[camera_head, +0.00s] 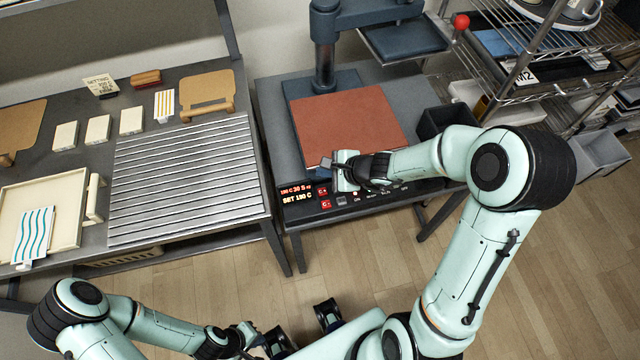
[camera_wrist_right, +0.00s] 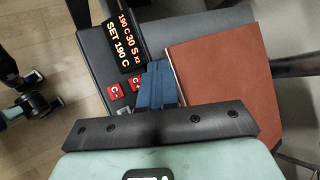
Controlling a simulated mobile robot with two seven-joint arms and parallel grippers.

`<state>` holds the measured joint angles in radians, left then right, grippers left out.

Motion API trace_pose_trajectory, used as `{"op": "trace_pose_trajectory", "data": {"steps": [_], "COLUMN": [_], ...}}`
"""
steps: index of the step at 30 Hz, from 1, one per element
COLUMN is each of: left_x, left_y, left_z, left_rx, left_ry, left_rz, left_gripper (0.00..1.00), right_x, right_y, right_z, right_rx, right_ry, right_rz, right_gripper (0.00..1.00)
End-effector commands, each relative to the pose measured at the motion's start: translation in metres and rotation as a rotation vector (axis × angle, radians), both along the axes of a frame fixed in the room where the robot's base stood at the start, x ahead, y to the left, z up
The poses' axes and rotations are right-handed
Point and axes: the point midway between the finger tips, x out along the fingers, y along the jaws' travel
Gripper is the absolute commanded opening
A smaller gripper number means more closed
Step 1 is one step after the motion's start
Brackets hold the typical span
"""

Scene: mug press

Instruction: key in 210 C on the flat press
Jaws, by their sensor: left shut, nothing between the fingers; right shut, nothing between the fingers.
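The flat press (camera_head: 345,122) has a red-brown pad, which also shows in the right wrist view (camera_wrist_right: 222,85). Its display (camera_wrist_right: 125,38) reads "190 C 30 S x2" above "SET 190 C". Two red buttons sit beside the display: C+ (camera_wrist_right: 136,84) and C- (camera_wrist_right: 115,92). My right gripper (camera_head: 329,164) is shut and empty, above the panel's edge by the pad. In the right wrist view its blue fingers (camera_wrist_right: 158,72) are just right of C+; I cannot tell any contact. My left gripper (camera_head: 258,341) is shut and empty, low over the floor.
The press's swung-aside upper plate (camera_head: 405,40) and red-knobbed lever (camera_head: 461,22) are at the back. A dark bin (camera_head: 446,121) stands right of the pad. A left table holds a slatted rack (camera_head: 185,170) and a small "SETTING" card (camera_head: 101,85). Wire shelves (camera_head: 540,60) stand right.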

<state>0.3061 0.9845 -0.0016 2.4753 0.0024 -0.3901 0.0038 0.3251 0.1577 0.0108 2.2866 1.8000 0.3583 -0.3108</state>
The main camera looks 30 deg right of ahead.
Motion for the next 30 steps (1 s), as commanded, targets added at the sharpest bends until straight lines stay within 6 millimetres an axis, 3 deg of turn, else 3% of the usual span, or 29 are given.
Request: {"op": "trace_pose_trajectory", "data": {"steps": [3,17,23,30], "left_x": [0.002,0.0,-0.005,-0.015], "left_y": [0.0,0.001,0.0,0.0], "left_z": [0.01,0.005,-0.007,-0.033], "left_rx": [0.0,0.0,0.0,0.001], "left_ry": [0.003,0.008,0.013,0.024], "left_rz": [0.0,0.0,-0.001,-0.001], "left_gripper": [0.0,0.0,0.0,0.0], "right_x": [0.002,0.0,-0.001,0.0], "right_y": [0.0,-0.001,-0.001,-0.001], "right_z": [0.008,0.002,-0.014,-0.047], "right_rx": [-0.003,-0.005,-0.004,-0.004], "right_ry": [-0.002,0.0,0.003,0.002], "right_rz": [-0.001,-0.003,-0.002,-0.003], "right_gripper": [0.0,0.0,0.0,0.0]}}
